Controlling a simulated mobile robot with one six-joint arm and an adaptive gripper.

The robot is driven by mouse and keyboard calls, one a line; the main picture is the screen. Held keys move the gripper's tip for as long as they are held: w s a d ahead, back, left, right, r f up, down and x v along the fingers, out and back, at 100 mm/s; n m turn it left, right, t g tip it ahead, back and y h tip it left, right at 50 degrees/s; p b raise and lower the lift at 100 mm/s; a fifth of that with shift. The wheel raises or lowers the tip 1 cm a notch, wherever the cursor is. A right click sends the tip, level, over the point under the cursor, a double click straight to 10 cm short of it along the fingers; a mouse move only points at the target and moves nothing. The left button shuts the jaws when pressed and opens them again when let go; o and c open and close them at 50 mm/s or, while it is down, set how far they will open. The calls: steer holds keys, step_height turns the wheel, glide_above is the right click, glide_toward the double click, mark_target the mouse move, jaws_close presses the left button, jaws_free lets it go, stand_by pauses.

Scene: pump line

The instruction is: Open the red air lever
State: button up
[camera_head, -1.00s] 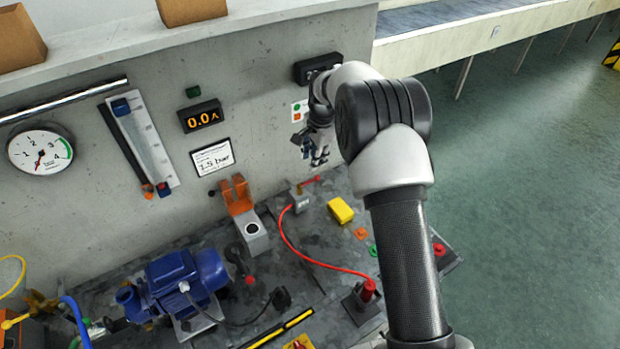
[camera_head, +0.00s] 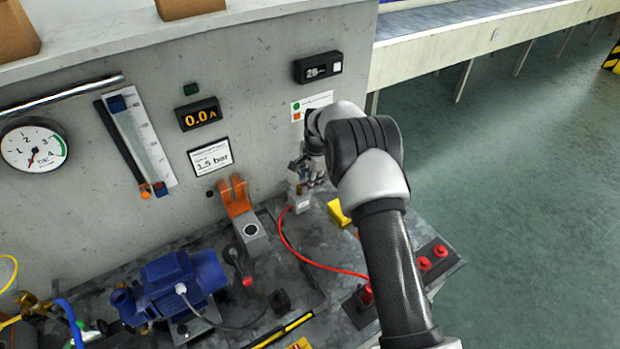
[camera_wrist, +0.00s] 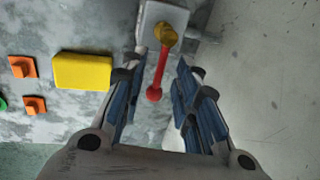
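The red air lever (camera_wrist: 160,72) shows in the wrist view, running from a brass pivot (camera_wrist: 166,35) on a grey valve block (camera_wrist: 178,14) to a round red knob. My gripper (camera_wrist: 158,88) is open, with one blue-padded finger on each side of the lever. I see no clear contact between the fingers and the lever. In the head view my gripper (camera_head: 312,168) is low in front of the wall, just above the valve block (camera_head: 299,201). The lever itself is hidden there behind the gripper.
A yellow block (camera_wrist: 83,72) lies left of the fingers in the wrist view, with orange pieces (camera_wrist: 22,67) beyond it. A red hose (camera_head: 310,258) runs from the valve block across the bench. The grey wall (camera_head: 255,140) stands close behind.

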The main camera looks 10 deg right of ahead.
jaws_close()
steer(key=shift+s, duration=0.1)
stand_by(0.7)
